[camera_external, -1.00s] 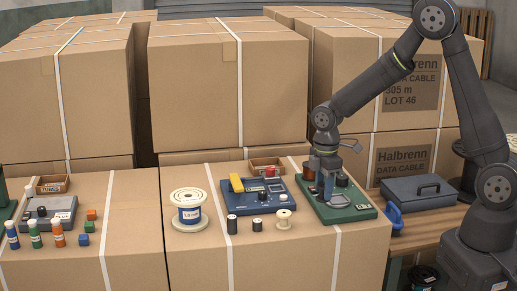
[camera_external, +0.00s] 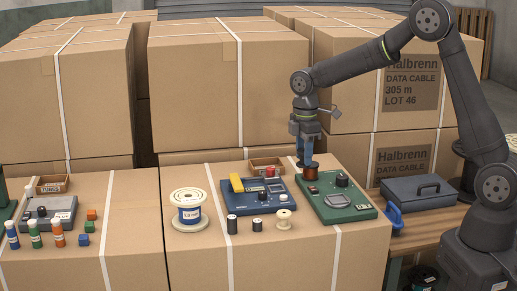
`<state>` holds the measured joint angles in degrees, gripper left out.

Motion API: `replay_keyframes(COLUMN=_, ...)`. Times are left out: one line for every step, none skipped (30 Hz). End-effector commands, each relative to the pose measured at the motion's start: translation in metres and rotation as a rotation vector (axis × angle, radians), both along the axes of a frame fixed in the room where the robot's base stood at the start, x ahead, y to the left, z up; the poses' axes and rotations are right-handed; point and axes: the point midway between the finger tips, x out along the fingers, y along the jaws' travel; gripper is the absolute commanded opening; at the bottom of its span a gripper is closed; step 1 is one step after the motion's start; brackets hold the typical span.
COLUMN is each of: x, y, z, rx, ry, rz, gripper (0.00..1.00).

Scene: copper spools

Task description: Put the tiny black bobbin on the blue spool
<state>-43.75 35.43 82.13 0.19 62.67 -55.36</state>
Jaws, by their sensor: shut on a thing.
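My gripper (camera_external: 303,163) points down over the left rear of the green device, close to a copper-coloured spool with dark ends (camera_external: 311,174). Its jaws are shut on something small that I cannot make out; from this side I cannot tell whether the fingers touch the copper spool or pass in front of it. A small black bobbin (camera_external: 257,226) stands on the carton beside a taller black one (camera_external: 232,225). I cannot tell if either is the tiny one.
The green device (camera_external: 336,209) bears a black knob (camera_external: 342,180). A blue device (camera_external: 262,203) with a yellow block (camera_external: 237,183) lies between it and the blue spool. A small cream spool (camera_external: 284,220) stands in front. Tall cartons (camera_external: 228,90) rise behind.

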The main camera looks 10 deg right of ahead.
Motion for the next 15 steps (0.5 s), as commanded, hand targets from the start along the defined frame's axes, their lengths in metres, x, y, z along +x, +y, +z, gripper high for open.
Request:
replay_keyframes(x=0.006, y=0.02, z=0.004, rx=0.001, ry=-0.001, rz=0.005, gripper=0.15)
replay_keyframes(x=0.009, y=0.03, z=0.007, rx=0.002, ry=-0.002, rz=0.004, gripper=0.15)
replay_keyframes(x=0.012, y=0.044, z=0.011, rx=0.002, ry=-0.002, rz=0.004, gripper=0.15)
replay_keyframes(x=0.014, y=0.054, z=0.014, rx=0.001, ry=-0.001, rz=0.005, gripper=0.15)
replay_keyframes(x=0.016, y=0.063, z=0.017, rx=0.001, ry=-0.002, rz=0.004, gripper=0.15)
replay_keyframes(x=0.017, y=0.077, z=0.021, rx=0.001, ry=-0.001, rz=0.004, gripper=0.15)
replay_keyframes(x=0.018, y=0.086, z=0.024, rx=0.001, ry=-0.001, rz=0.005, gripper=0.15)
replay_keyframes(x=0.02, y=0.096, z=0.026, rx=0.001, ry=-0.001, rz=0.004, gripper=0.15)
replay_keyframes(x=0.02, y=0.109, z=0.03, rx=0.001, ry=-0.001, rz=0.004, gripper=0.15)
replay_keyframes(x=0.02, y=0.118, z=0.033, rx=0.0, ry=0.0, rz=0.004, gripper=0.15)
replay_keyframes(x=0.021, y=0.127, z=0.036, rx=0.001, ry=-0.001, rz=0.004, gripper=0.15)
replay_keyframes(x=0.02, y=0.139, z=0.039, rx=0.001, ry=-0.001, rz=0.004, gripper=0.15)
replay_keyframes(x=0.02, y=0.147, z=0.042, rx=0.001, ry=-0.001, rz=0.004, gripper=0.15)
replay_keyframes(x=0.019, y=0.154, z=0.044, rx=0.001, ry=-0.001, rz=0.004, gripper=0.15)
replay_keyframes(x=0.018, y=0.163, z=0.047, rx=0.001, ry=-0.001, rz=0.003, gripper=0.15)
